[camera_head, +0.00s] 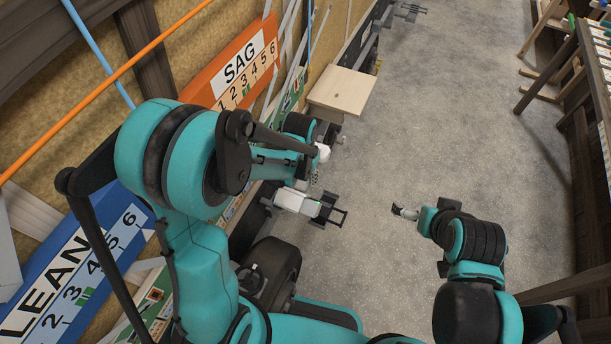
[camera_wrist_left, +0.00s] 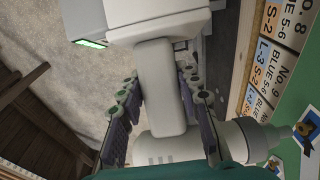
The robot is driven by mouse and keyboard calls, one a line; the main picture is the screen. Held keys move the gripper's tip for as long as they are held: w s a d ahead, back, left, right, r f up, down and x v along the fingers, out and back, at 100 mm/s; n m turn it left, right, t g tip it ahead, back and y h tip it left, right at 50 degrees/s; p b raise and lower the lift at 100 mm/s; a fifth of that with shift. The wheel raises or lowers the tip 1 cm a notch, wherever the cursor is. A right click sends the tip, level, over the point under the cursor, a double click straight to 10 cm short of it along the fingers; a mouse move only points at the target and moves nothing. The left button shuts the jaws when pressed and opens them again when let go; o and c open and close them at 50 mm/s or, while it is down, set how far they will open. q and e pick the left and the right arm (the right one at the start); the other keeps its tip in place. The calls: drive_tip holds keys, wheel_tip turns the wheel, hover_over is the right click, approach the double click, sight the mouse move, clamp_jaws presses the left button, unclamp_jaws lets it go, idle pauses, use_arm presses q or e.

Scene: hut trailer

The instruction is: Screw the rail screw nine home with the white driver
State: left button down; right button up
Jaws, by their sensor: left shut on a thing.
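The white driver (camera_wrist_left: 160,95) fills the middle of the left wrist view. My left gripper (camera_wrist_left: 162,82) is shut on its handle, with a dark finger on each side. The driver's base, with a green light (camera_wrist_left: 90,43), is at the top. Its rounded nose (camera_wrist_left: 262,140) points right toward a green panel (camera_wrist_left: 300,95); I cannot tell whether it touches anything. In the head view, a small white part (camera_head: 322,152), seemingly of the driver, shows beyond my left arm. No rail screw can be made out. My right gripper (camera_head: 404,212) is small and above the floor, away from the wall.
In the head view, a pale wooden box (camera_head: 341,92) stands by the wall beyond the left arm. A grey-white boxy thing with a black frame (camera_head: 295,201) is nearer.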

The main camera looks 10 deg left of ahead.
sight(309, 203)
use_arm(q)
drive_tip(key=shift+a, duration=0.15)
idle(0.4)
drive_tip(key=shift+w+a, duration=0.15)
drive_tip(key=shift+a, duration=0.35)
drive_tip(key=shift+w+a, duration=0.15)
drive_tip(key=shift+a, duration=0.45)
idle(1.0)
drive_tip(key=shift+s+d+b, duration=0.2)
drive_tip(key=shift+d, duration=0.6)
drive_tip(key=shift+s+d+b, duration=0.2)
drive_tip(key=shift+d, duration=0.6)
drive_tip(key=s, duration=0.2)
drive_tip(key=s+d, duration=0.1)
drive_tip(key=s, duration=0.2)
drive_tip(key=s+d, duration=0.1)
drive_tip(key=s, duration=0.1)
drive_tip(key=shift+s+d, duration=0.25)
